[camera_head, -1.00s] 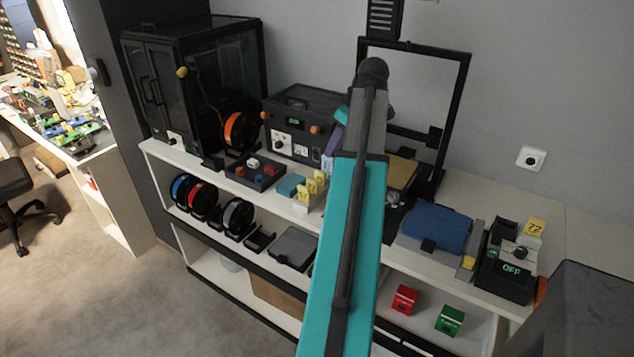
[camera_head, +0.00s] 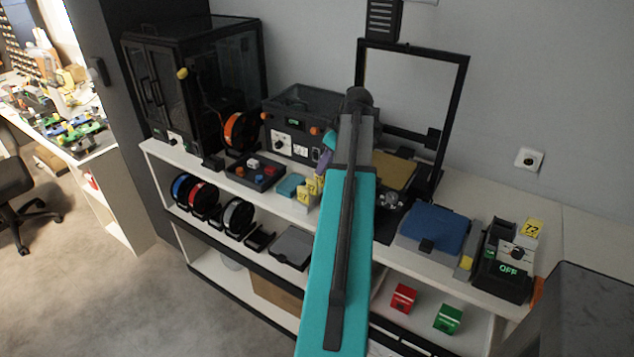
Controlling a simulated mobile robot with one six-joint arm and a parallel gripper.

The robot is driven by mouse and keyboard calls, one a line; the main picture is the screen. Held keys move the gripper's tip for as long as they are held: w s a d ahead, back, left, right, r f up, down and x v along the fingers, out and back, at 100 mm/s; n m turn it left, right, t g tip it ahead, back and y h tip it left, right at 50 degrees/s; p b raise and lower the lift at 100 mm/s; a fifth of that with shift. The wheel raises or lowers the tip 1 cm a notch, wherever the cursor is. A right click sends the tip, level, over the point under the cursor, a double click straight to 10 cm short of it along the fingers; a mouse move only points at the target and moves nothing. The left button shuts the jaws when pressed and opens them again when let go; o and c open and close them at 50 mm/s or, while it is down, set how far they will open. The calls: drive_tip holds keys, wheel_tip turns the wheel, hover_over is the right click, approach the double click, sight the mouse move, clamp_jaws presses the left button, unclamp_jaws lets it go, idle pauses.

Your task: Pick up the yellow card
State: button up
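A few yellow cards (camera_head: 305,192) with dark marks stand close together in a small white holder on the shelf top, just left of my teal arm. A separate yellow card (camera_head: 533,228) marked 72 stands at the far right, behind the black box with the green OFF display. My arm crosses the middle of the view and hides part of the shelf. A small teal and purple part, seemingly my gripper (camera_head: 325,158), shows left of the arm's far end, just above and behind the card group. Its fingers cannot be made out clearly, nor whether it touches a card.
A black tray (camera_head: 255,176) with knobs and a teal block (camera_head: 290,185) lie left of the cards. A black control box (camera_head: 300,125) stands behind. A black frame (camera_head: 455,110) rises behind the arm. A blue pad (camera_head: 437,228) lies right. Red and green boxes sit below.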

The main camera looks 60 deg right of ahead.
sight(320, 181)
drive_tip(key=shift+f, duration=0.1)
drive_tip(key=shift+p+x, duration=0.75)
drive_tip(key=shift+x, duration=1.75)
drive_tip(key=shift+a, duration=0.1)
clamp_jaws()
